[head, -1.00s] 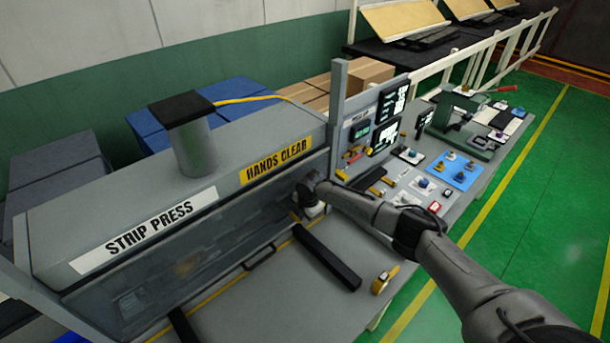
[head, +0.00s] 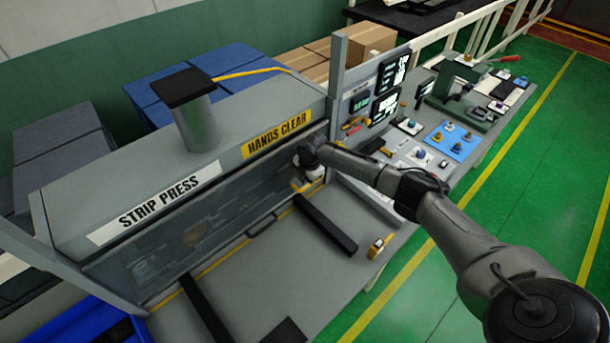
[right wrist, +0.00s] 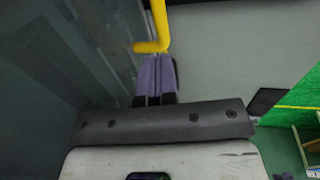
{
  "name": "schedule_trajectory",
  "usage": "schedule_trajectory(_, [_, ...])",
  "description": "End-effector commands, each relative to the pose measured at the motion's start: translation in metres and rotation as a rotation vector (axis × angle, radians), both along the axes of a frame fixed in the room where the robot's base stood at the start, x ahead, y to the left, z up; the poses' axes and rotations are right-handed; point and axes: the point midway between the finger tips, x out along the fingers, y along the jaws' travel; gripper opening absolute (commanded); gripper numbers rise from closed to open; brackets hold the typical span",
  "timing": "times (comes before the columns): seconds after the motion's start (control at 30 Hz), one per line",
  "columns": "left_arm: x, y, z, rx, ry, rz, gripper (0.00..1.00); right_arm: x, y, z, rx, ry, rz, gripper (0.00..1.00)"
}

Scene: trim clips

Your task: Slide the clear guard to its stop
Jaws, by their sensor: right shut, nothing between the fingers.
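The clear guard (head: 195,240) is a see-through panel along the front of the strip press (head: 150,170). A see-through surface (right wrist: 55,65) fills the left of that view. I cannot tell whether the fingers touch the bar or guard. My left gripper is not in view.
Two dark rails (head: 325,224) and (head: 205,310) lie on the bench before the press. A yellow tool (head: 379,246) sits near the bench's front edge. A grey post (head: 337,95) and screens stand right of the press. A blue bin (head: 75,325) is at lower left.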

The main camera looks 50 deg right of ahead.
Motion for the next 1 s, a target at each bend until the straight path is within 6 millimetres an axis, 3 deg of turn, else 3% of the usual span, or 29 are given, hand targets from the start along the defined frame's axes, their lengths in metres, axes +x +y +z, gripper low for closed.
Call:
schedule_trajectory(0.2, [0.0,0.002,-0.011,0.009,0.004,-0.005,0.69,-0.008,0.0,0.044,-0.001,-0.007,0.003,0.0])
schedule_trajectory(0.43, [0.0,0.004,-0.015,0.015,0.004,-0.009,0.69,-0.013,0.001,0.076,0.0,-0.006,0.001,0.0])
schedule_trajectory(0.63, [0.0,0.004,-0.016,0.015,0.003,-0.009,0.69,-0.016,0.002,0.09,0.0,-0.006,0.0,0.0])
schedule_trajectory(1.0, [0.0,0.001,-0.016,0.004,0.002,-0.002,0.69,-0.016,0.002,0.093,0.005,-0.006,-0.019,0.0])
